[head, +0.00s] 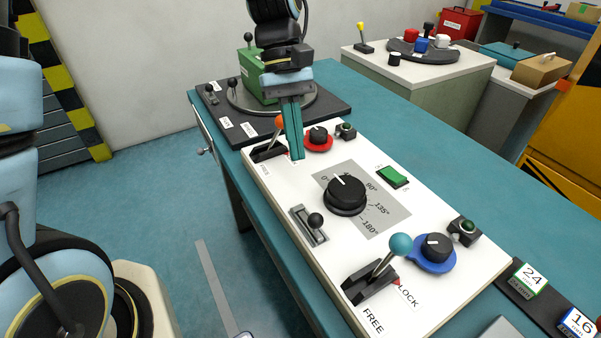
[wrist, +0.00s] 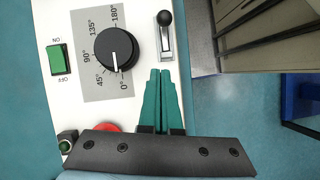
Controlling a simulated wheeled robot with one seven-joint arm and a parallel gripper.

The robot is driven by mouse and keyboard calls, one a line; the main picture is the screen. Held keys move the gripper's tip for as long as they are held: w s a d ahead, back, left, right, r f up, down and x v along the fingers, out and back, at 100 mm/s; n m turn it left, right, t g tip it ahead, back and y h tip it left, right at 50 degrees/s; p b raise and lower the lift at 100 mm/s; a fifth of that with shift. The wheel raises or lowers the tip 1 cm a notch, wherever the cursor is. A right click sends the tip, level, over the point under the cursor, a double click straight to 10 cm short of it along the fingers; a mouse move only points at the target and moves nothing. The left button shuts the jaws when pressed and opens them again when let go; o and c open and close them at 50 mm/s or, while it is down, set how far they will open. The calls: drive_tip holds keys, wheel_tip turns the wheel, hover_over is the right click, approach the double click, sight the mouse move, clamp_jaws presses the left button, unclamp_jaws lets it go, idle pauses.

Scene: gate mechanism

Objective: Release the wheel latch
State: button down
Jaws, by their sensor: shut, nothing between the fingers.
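A lever with a teal ball top (head: 400,245) stands on a black base at the near end of the white panel, beside the words LOCK and FREE. It leans to the right, toward the LOCK side. A lever with an orange tip (head: 278,122) stands at the far end, partly behind my gripper. I cannot tell from the labels which one is the wheel latch. My gripper (head: 297,158) is shut and empty, pointing down over the far part of the panel. In the wrist view, its teal fingers (wrist: 166,72) end close to the small black-knobbed slide lever (wrist: 165,18).
The white panel (head: 270,188) also carries a black dial (head: 345,195), a green switch (head: 393,177), a red-ringed knob (head: 318,137) and a blue-ringed knob (head: 434,250). A green box (head: 257,75) stands on a turntable behind. Number blocks (head: 528,281) lie at the near right.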

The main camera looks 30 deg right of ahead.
drive_tip(key=shift+v, duration=1.05)
drive_tip(key=w+a+f+n+t+h, duration=0.1)
drive_tip(key=w+a+f+t+h, duration=0.15)
drive_tip(key=w+a, duration=1)
drive_tip(key=w+a+t, duration=0.1)
drive_tip(key=a+t, duration=0.3)
drive_tip(key=a, duration=1.5)
drive_tip(key=shift+w+f+n+y, duration=0.25)
drive_tip(key=shift+n+y, duration=0.15)
drive_tip(key=shift+y, duration=0.05)
